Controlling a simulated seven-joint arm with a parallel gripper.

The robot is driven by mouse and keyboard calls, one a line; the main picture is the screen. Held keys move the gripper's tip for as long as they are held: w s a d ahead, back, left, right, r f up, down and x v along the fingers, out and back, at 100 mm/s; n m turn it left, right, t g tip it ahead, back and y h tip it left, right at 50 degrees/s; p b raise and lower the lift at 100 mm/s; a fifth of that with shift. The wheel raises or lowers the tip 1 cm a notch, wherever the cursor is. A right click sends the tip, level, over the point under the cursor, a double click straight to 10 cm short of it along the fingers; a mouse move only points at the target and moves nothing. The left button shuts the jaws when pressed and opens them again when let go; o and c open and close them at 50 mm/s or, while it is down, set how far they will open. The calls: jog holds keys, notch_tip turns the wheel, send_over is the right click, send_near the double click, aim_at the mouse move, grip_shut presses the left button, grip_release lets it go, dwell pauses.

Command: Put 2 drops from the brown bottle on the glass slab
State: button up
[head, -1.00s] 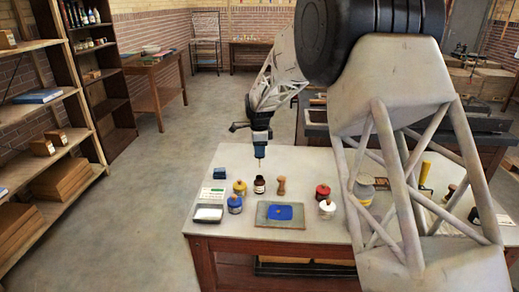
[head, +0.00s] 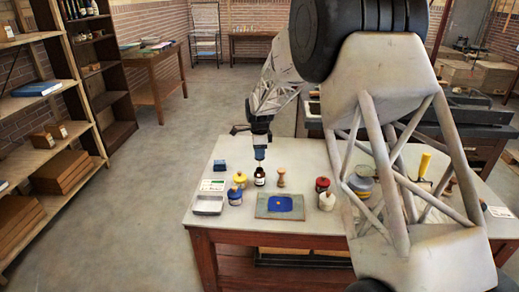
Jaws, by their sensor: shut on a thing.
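My gripper (head: 260,152) is above the brown bottle (head: 260,178) near the back of the table. It is shut on a thin dropper, which mostly hides below the gripper at the bottle's mouth. The dropper tip seems to be in or right at the neck; I cannot tell how deep. The bottle stands upright with a pale label. The glass slab (head: 261,212) lies flat in front and to the right of it.
Yellow (head: 240,179) and blue (head: 235,195) jars stand left of the bottle, a wooden pestle-like piece (head: 281,177) right of it. Red (head: 322,185) and white (head: 327,201) jars stand right of the slab.

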aim_at(259, 169)
jog(key=shift+f, duration=2.25)
jog(key=shift+f, duration=0.1)
jog(key=shift+r, duration=0.2)
jog(key=shift+r, duration=4.35)
jog(key=s+d+f, duration=0.3)
jog(key=s+d, duration=0.7)
jog(key=s, duration=0.3)
jog(key=shift+f, duration=0.15)
